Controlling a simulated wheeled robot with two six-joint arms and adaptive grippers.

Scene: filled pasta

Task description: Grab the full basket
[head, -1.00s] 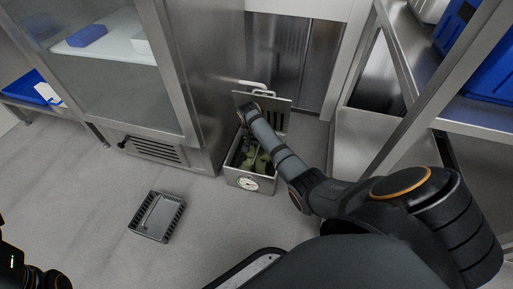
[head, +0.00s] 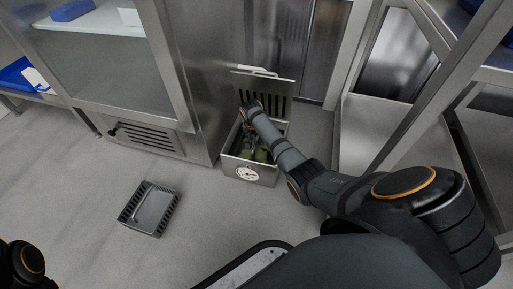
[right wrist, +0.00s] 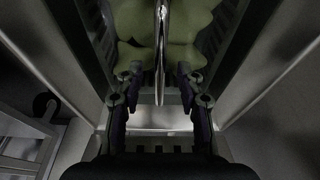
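The full basket holds pale green filled pasta (right wrist: 190,25) and sits inside an open steel box (head: 240,173) with a round gauge on its front. In the right wrist view the basket's dark slotted wall (right wrist: 92,22) and its thin metal handle (right wrist: 160,45) show. My right gripper (right wrist: 159,85) reaches down into the box, its two fingers apart on either side of the handle, with gaps visible. In the head view my right gripper (head: 248,138) is partly hidden by its own arm. Only part of my left arm shows at the bottom left; its gripper is out of view.
An empty dark basket (head: 150,208) lies on the open grey floor. A glass-fronted steel cabinet (head: 178,70) stands close to the box's left, and a steel shelf rack (head: 412,125) to the right.

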